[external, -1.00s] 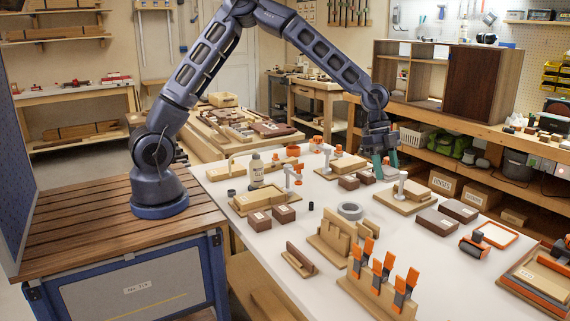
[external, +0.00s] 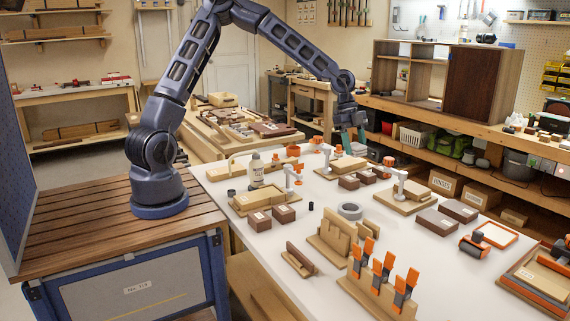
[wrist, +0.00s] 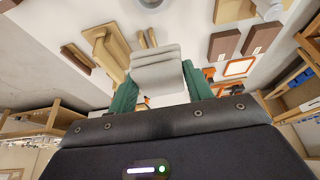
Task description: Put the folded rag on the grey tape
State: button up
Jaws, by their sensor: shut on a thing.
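The grey tape (external: 350,211) is a ring lying flat on the white table, near its middle. My gripper (external: 353,142) is in the air above the far part of the table, beyond the tape and well above it. In the wrist view, the green fingers of my gripper (wrist: 160,88) are shut on the folded rag (wrist: 157,70), a pale grey folded piece. The rag sticks out past the fingertips. In the external view I cannot make out the rag clearly.
A wooden slotted stand (external: 335,238) is just in front of the tape, with orange-handled tools (external: 382,275) nearer. A clamp on a wooden board (external: 405,197) and brown blocks (external: 437,221) stand to its right. A small black cylinder (external: 311,206) is to its left.

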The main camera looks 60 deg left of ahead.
aim_at(352, 208)
notch_tip(352, 208, down, 20)
jog(key=shift+r, duration=0.1)
dwell(0.6)
jog(key=o, duration=0.9)
jog(key=shift+a+f, duration=0.1)
jog(key=shift+f, duration=0.1)
jog(key=shift+o, duration=0.2)
